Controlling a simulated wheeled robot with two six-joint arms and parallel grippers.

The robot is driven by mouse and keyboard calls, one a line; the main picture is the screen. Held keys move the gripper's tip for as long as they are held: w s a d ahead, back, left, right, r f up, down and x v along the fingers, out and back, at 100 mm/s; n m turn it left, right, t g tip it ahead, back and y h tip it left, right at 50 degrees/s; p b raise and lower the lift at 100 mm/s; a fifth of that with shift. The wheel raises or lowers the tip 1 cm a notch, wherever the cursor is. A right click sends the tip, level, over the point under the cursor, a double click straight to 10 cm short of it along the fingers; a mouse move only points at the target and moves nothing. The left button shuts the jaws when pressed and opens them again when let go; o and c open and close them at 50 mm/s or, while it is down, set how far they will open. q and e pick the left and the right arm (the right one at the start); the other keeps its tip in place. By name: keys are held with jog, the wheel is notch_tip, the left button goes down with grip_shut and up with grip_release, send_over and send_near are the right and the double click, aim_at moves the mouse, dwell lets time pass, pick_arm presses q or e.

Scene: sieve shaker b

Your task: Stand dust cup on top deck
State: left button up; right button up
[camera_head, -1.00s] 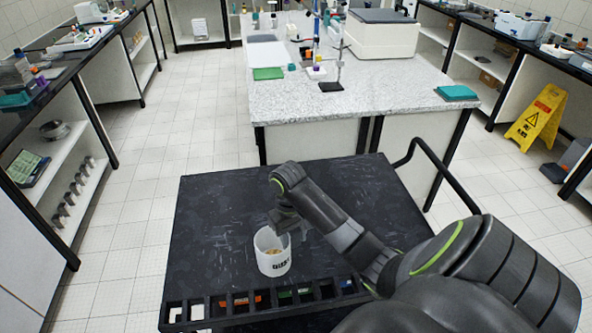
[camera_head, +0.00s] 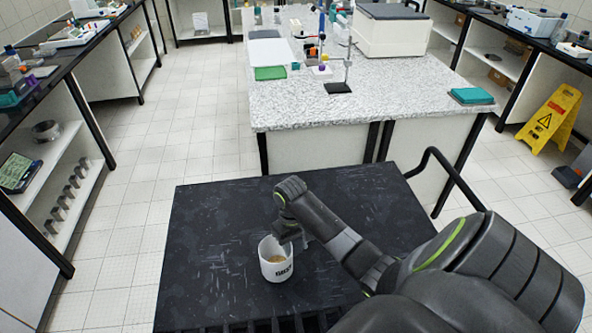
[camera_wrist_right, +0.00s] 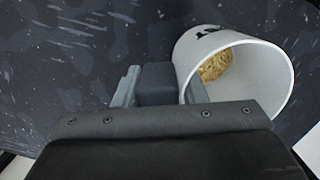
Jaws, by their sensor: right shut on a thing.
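The dust cup (camera_head: 276,268) is a white open cup with dark lettering and yellowish grains inside. It is over the middle of the black top deck (camera_head: 215,240), mouth up. I cannot tell whether its base touches the deck. My right gripper (camera_head: 288,232) is at the cup's far right rim and is shut on the cup. In the right wrist view the cup (camera_wrist_right: 265,65) is beside the fingers (camera_wrist_right: 158,90), with a dark block between them. My left gripper is not in view.
A row of dark slots (camera_head: 270,324) runs along the deck's near edge. A black handle rail (camera_head: 455,175) rises at its right. A speckled bench (camera_head: 300,108) stands beyond. The deck left of the cup is clear.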

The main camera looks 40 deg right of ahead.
jog(key=shift+f, duration=1.3)
jog(key=shift+f, duration=0.15)
jog(key=o, duration=1.2)
jog(key=shift+a, duration=0.1)
jog(key=r, duration=0.5)
jog(key=w+r, duration=0.1)
jog(key=r, duration=0.2)
jog(key=shift+r+b, duration=0.1)
jog(key=shift+b, duration=0.3)
notch_tip(320, 180, up, 2)
jog(key=shift+r+p, duration=0.15)
jog(key=shift+p, duration=0.75)
jog(key=shift+w+r+p, duration=0.15)
jog(key=shift+r+p, duration=0.7)
jog(key=shift+r, duration=0.05)
